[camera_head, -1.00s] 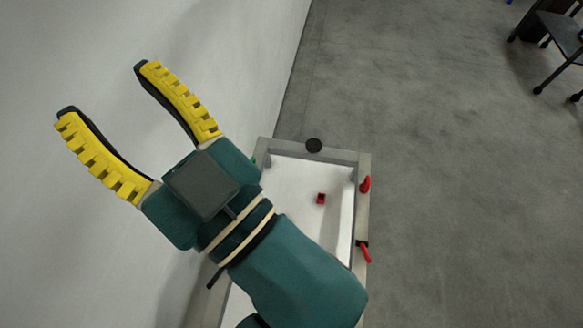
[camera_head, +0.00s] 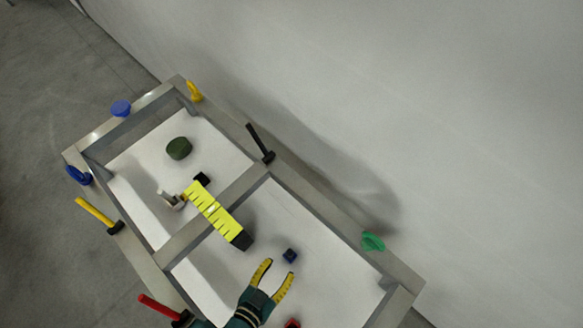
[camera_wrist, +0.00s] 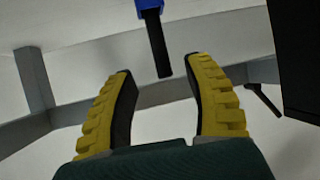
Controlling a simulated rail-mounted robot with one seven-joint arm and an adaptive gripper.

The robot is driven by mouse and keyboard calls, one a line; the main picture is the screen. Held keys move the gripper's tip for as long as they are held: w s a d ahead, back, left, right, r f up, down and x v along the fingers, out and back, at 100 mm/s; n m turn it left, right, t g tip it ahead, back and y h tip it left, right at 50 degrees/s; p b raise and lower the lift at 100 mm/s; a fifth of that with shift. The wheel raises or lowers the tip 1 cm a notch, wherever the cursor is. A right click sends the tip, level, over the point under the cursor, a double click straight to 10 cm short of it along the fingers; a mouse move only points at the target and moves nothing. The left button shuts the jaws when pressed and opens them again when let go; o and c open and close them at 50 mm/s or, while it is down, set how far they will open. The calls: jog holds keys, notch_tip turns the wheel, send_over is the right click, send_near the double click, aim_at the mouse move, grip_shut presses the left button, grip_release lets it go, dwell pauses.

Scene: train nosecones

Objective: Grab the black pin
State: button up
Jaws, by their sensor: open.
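The black pin (camera_head: 261,142) leans up from the wall-side rail of the metal frame, near the crossbar's end. In the wrist view a thin dark rod (camera_wrist: 263,99) at the right, by a grey beam, seems to be the same pin. My gripper (camera_head: 278,270) is low in the head view, over the white panel, well apart from the pin. In the wrist view my gripper (camera_wrist: 158,65) shows two yellow-and-black fingers spread apart with nothing between them. A blue-topped piece with a black shaft (camera_wrist: 155,40) hangs in view beyond the fingertips.
A long yellow-and-black bar (camera_head: 215,212) lies across the crossbar, left of my gripper. A green knob (camera_head: 372,241), yellow pin (camera_head: 96,213) and red pin (camera_head: 156,306) sit around the frame (camera_head: 330,225). The wall borders the far side.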

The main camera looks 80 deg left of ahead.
aim_at(289, 253)
jog(key=p+x, duration=0.3)
jog(key=x, duration=0.3)
jog(key=shift+w+a, duration=0.25)
jog(key=shift+a, duration=0.1)
jog(key=shift+f, duration=0.25)
grip_shut()
